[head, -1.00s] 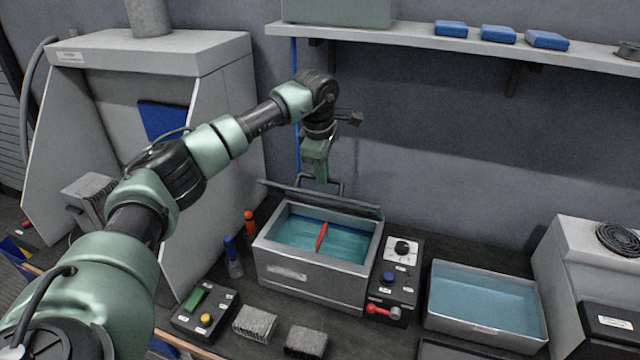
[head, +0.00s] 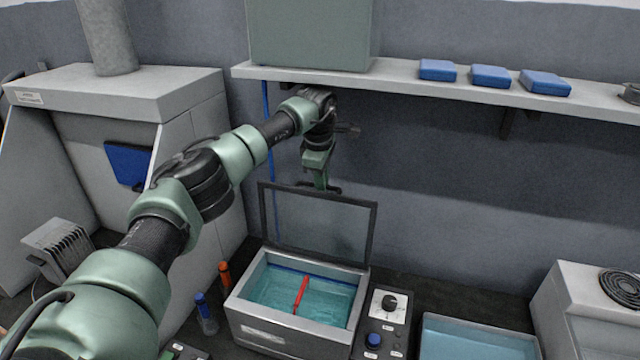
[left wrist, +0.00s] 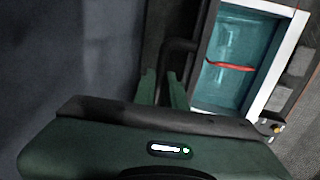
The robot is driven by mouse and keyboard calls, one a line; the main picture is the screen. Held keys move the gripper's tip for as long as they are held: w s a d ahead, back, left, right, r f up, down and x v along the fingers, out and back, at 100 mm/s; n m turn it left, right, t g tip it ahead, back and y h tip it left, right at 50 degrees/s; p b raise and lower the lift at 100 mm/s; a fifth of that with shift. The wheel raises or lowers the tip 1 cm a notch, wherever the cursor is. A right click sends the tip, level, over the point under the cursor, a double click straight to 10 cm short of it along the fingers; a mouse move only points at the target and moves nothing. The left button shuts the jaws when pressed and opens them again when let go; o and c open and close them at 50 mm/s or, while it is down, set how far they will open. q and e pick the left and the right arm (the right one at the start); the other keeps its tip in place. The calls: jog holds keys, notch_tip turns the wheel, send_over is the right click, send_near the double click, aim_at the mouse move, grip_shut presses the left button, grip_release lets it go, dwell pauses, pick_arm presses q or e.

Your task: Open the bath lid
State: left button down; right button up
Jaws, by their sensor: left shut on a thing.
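The bath (head: 292,334) is a grey metal box with blue-green liquid, at the lower middle of the head view. Its lid (head: 315,228), a see-through panel in a dark frame, stands raised at the bath's back edge, leaving the top uncovered. My left gripper (head: 322,187) is at the lid's top edge, shut on its dark handle. In the left wrist view the fingers (left wrist: 163,88) are on the dark handle (left wrist: 177,46), beside the bath's liquid (left wrist: 225,78). The fingertips are partly hidden in the head view. My right gripper is not in view.
A red stick (head: 300,294) lies across the bath. A control box (head: 382,325) and a second tray of liquid (head: 475,340) are to the right. A shelf (head: 400,78) runs above the arm.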

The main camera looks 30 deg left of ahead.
pick_arm(q)
jog(key=shift+w+f, duration=0.25)
jog(key=shift+f, duration=0.1)
jog(key=shift+w+a, duration=0.2)
jog(key=shift+w, duration=0.35)
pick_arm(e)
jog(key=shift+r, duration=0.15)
pick_arm(q)
jog(key=shift+w+a+r, duration=0.15)
jog(key=shift+w+r, duration=0.15)
jog(key=shift+r, duration=0.1)
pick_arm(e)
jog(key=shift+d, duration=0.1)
pick_arm(q)
jog(key=c, duration=1.5)
grip_release()
jog(key=shift+w, duration=0.15)
jog(key=shift+w+f, duration=0.35)
jog(key=shift+a+f, duration=0.1)
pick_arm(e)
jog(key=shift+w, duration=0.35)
